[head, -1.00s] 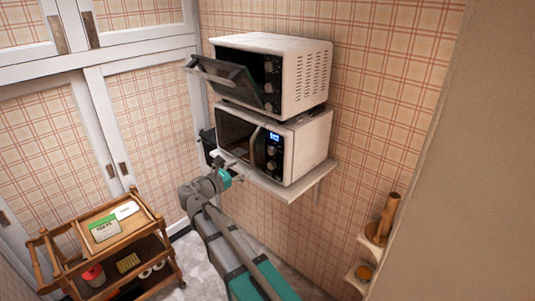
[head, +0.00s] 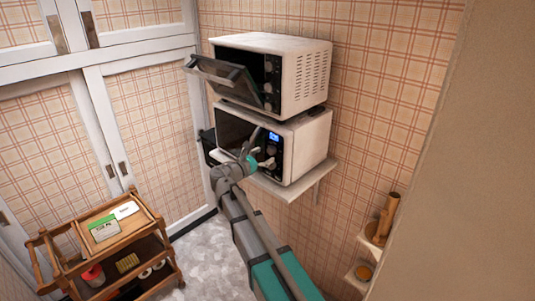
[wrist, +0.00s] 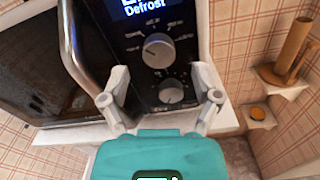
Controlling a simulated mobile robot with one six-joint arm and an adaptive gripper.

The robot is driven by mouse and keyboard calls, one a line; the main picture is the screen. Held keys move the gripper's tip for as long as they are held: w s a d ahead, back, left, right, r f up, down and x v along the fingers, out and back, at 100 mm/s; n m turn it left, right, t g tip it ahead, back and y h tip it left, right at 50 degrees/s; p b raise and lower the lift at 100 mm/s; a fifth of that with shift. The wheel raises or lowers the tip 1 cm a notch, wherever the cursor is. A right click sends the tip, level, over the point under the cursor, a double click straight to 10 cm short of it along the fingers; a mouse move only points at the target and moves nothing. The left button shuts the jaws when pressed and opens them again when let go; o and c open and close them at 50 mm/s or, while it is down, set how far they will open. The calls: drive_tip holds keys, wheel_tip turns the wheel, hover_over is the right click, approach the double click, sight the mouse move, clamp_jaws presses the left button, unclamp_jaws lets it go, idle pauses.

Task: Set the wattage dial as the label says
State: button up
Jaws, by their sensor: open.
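The lower white microwave (head: 310,145) stands on a wall shelf, and its blue display (head: 273,137) is lit. In the wrist view the display (wrist: 145,7) reads "Defrost", with its top line cut off. Below it are an upper dial (wrist: 158,47) and a lower dial (wrist: 171,92), both grey with printed marks too small to read. I cannot tell which is the wattage dial. My gripper (wrist: 160,98) is open and empty in front of the panel, its fingers either side of the lower dial; contact is unclear. A green-and-white packet (head: 104,228) lies on the cart; its print is unreadable.
A second microwave (head: 300,75) sits on top, its door (head: 222,72) hanging open above my arm. The lower microwave's dark door and handle (wrist: 82,50) are left of my gripper. A wooden cart (head: 125,235) stands lower left. Small shelves (head: 365,245) are at right.

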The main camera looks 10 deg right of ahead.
drive_tip(key=shift+x, duration=1.35)
drive_tip(key=shift+c, duration=0.2)
clamp_jaws()
